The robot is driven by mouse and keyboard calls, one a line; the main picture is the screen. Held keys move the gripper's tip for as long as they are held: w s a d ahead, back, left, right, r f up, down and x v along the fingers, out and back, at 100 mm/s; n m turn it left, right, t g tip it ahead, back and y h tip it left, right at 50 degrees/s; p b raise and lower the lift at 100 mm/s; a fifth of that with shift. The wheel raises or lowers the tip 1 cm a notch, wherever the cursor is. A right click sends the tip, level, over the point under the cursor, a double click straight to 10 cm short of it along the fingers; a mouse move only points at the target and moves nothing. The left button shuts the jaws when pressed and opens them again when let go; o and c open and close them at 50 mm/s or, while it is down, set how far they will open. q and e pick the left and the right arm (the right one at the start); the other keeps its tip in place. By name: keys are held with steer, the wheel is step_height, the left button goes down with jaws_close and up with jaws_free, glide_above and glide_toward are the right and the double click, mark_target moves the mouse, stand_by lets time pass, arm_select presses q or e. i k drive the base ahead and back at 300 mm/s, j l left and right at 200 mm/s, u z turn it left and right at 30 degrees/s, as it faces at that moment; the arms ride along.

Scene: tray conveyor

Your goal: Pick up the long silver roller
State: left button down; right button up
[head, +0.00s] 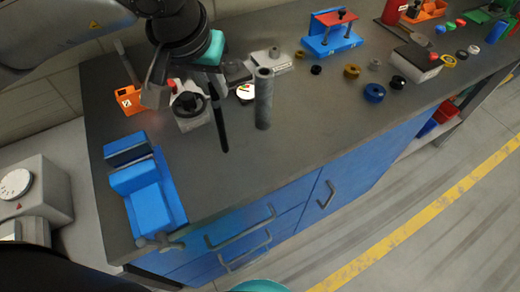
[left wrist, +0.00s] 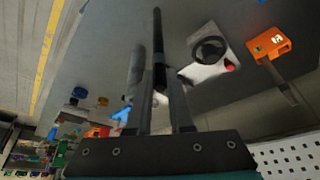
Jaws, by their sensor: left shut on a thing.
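The long silver roller (head: 264,98) stands upright near the middle of the workbench; it also shows as a grey cylinder left of the fingers in the left wrist view (left wrist: 136,72). My left gripper (head: 209,82) is over the bench, left of the roller and apart from it in the head view. It is shut on a slim black rod (head: 219,122), which sticks out between the fingers in the left wrist view (left wrist: 158,38). How the jaws touch the rod is partly hidden. My right gripper is not in view.
A blue vise (head: 146,195) stands at the bench's near left. A grey block with a black ring (head: 190,118), an orange box (head: 128,100) and a white disc (head: 246,92) are close to the left gripper. A blue stand (head: 330,40) is farther back. The bench front near the roller is clear.

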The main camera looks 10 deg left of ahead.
mark_target(263, 101)
steer(key=l+u, duration=0.4)
steer(key=l, duration=0.95)
steer(key=u, duration=0.95)
steer(key=k+l, duration=0.35)
steer(key=k+j, duration=0.05)
